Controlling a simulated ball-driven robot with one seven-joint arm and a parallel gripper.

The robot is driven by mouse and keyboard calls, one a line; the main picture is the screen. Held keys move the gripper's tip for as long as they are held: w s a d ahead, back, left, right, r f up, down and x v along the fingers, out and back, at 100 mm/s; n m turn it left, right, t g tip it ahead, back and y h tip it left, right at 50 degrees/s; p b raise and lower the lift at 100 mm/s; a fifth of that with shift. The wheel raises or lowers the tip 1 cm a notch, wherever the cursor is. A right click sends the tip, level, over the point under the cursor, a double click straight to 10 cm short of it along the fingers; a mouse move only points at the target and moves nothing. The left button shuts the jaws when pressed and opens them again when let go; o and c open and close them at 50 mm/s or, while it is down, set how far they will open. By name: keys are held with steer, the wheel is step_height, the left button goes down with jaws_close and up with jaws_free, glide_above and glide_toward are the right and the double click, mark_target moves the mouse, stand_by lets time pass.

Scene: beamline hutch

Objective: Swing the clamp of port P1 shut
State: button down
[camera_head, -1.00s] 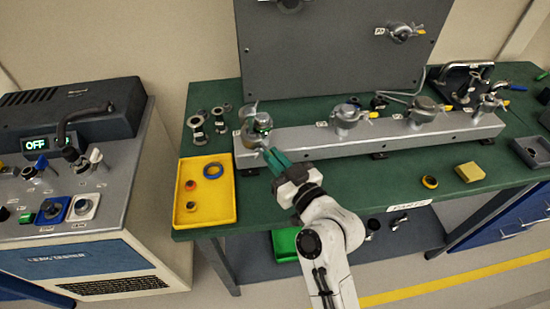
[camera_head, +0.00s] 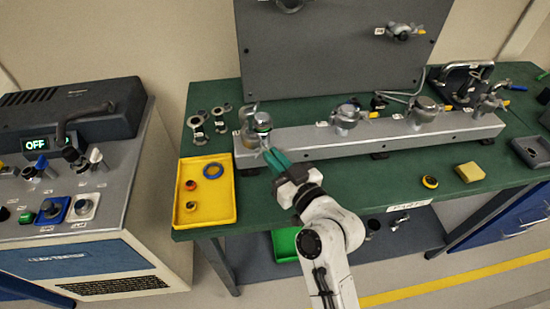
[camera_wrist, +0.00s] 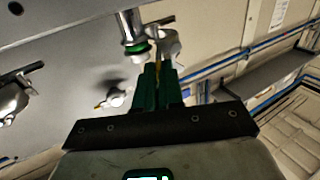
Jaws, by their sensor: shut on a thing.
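The leftmost port on the grey manifold bar, which I take for P1, carries an upright fitting with a green ring (camera_head: 262,123); the fitting also shows in the wrist view (camera_wrist: 130,28). Its grey metal clamp (camera_wrist: 169,42) stands beside the fitting in the wrist view; I cannot tell how fully it encloses it. My gripper (camera_head: 268,156) reaches the front of this port, its green fingers close together. In the wrist view my gripper (camera_wrist: 158,70) is shut on the clamp's end, with a bit of yellow between the fingers. The fingers hide the gripped part.
The manifold bar (camera_head: 390,138) runs right with several other clamped ports. A yellow tray (camera_head: 216,212) with small rings lies left of my gripper. A grey panel (camera_head: 335,60) stands behind.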

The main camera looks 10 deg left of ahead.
steer(key=shift+d+f+b, duration=0.1)
steer(key=shift+b, duration=0.2)
steer(key=w+d+n+g+y+b, duration=0.4)
steer(key=g+b, duration=0.8)
steer(key=b, duration=0.8)
steer(key=shift+w+d+n+y, duration=0.35)
steer(key=shift+w+n+y, duration=0.75)
steer(key=shift+w+n, duration=1.25)
steer(key=c, duration=1.3)
jaws_free()
steer(key=shift+o, duration=0.2)
